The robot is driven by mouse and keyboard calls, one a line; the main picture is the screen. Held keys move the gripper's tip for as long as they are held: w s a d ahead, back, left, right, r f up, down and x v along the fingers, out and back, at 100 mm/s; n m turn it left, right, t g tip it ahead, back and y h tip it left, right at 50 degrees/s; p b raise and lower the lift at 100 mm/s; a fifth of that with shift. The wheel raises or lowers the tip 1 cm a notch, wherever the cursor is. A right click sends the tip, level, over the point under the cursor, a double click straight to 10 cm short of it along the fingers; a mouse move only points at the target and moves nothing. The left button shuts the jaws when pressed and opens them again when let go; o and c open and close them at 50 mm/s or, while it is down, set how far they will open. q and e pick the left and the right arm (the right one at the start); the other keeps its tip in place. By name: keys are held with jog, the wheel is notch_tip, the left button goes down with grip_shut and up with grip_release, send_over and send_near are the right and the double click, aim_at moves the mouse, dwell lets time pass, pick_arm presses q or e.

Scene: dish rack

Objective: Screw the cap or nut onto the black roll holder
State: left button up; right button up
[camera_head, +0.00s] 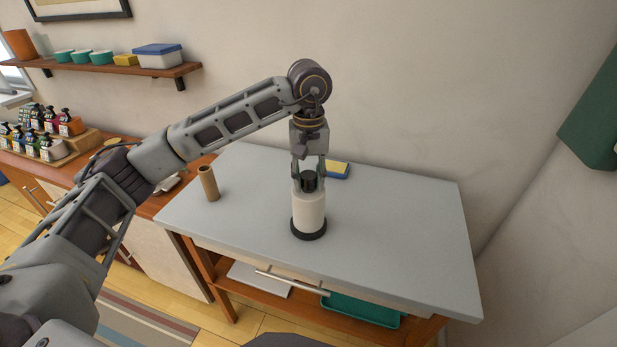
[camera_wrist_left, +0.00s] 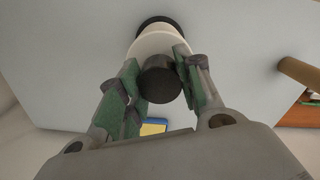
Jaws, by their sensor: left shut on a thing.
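The black roll holder (camera_head: 308,234) stands upright near the middle of the grey table, its round base showing below a white paper roll (camera_head: 308,212). A black cap (camera_head: 309,182) is at the top of the roll; it also shows in the left wrist view (camera_wrist_left: 160,80). My left gripper (camera_head: 309,178) points straight down from above and is shut on the black cap, with green-padded fingers (camera_wrist_left: 162,84) on either side of it. I cannot tell whether the cap is threaded on, because the holder's post is hidden. My right gripper is not in view.
A brown cardboard tube (camera_head: 209,184) stands at the left of the grey table top (camera_head: 400,230). A yellow and blue sponge (camera_head: 338,170) lies behind the roll. The table's right side is clear. A dark green object (camera_head: 596,115) hangs at the far right.

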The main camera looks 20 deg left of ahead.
pick_arm(q)
jog(key=shift+f, duration=0.1)
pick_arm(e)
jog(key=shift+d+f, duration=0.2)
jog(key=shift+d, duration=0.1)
pick_arm(q)
jog(key=shift+s+a+f+m+b, duration=0.1)
jog(key=shift+a+m+b, duration=0.1)
jog(key=shift+m+b, duration=0.65)
jog(key=shift+m, duration=0.75)
jog(key=shift+d+m+b, duration=0.25)
jog(key=shift+m+b, duration=0.15)
jog(key=shift+m, duration=0.1)
jog(key=shift+a, duration=0.1)
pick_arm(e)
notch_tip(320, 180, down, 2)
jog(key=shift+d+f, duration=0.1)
pick_arm(q)
jog(key=shift+m, duration=0.4)
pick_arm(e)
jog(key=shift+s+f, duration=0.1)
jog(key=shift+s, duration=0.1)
pick_arm(q)
jog(key=shift+m+b, duration=0.9)
jog(key=shift+m, duration=1)
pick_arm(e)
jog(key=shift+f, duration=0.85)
